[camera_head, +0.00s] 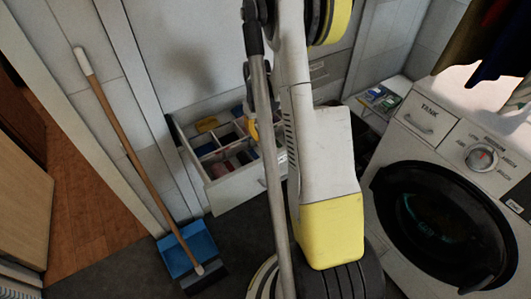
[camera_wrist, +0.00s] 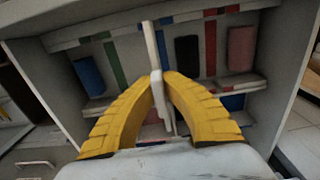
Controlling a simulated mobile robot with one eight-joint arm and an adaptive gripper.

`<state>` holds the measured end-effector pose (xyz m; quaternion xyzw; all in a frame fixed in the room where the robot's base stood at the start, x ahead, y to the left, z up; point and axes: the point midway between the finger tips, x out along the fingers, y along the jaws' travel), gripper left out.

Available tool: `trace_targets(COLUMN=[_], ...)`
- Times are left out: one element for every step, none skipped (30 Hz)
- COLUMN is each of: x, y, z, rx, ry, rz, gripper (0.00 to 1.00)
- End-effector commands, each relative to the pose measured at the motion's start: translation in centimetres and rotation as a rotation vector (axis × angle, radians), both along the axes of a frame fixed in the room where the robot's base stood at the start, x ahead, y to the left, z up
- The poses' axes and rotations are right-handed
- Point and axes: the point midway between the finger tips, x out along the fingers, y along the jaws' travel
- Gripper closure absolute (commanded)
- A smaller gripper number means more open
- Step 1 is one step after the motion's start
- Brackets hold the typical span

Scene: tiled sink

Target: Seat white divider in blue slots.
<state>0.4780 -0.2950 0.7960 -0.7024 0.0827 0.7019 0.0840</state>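My gripper (camera_wrist: 158,76) has its two yellow fingers closed on a thin white divider (camera_wrist: 150,43). The divider stands roughly upright in the wrist view, over the inside of an open white drawer (camera_wrist: 50,85). A blue patch (camera_wrist: 165,21) lies just right of the divider's far end. I cannot tell whether the divider touches any slot. In the head view my arm mostly hides the gripper.
The drawer holds a blue roll (camera_wrist: 88,76), a dark roll (camera_wrist: 187,57) and a pink roll (camera_wrist: 241,50). In the head view, a broom (camera_head: 130,150) and blue dustpan (camera_head: 187,250) stand left of the drawer, and a washing machine (camera_head: 445,150) stands right.

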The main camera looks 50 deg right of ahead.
Motion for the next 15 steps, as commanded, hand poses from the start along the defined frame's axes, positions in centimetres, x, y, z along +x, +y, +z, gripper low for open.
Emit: trace_targets(x=[0.0,0.0,0.0,0.0,0.0,0.0,0.0,0.0,0.0,0.0,0.0,0.0,0.0,0.0,0.0], y=[0.0,0.0,0.0,0.0,0.0,0.0,0.0,0.0,0.0,0.0,0.0,0.0,0.0,0.0,0.0], z=[-1.6,-2.2,-3.0,-3.5,-3.9,-4.2,-4.5,-4.8,-5.2,-5.6,-6.1,-6.8,-7.3,-7.7,-7.9], rx=[0.000,0.000,0.000,0.000,0.000,0.000,0.000,0.000,0.000,0.000,0.000,0.000,0.000,0.000,0.000], ry=[0.000,0.000,0.000,0.000,0.000,0.000,0.000,0.000,0.000,0.000,0.000,0.000,0.000,0.000,0.000], rz=[0.001,0.001,0.001,0.000,0.000,0.000,0.000,0.000,0.000,0.000,0.000,0.000,0.000,0.000,0.000], gripper=[1.00,1.00,1.00,1.00,1.00,1.00,1.00,1.00,1.00,1.00,1.00,1.00,1.00,1.00,1.00])
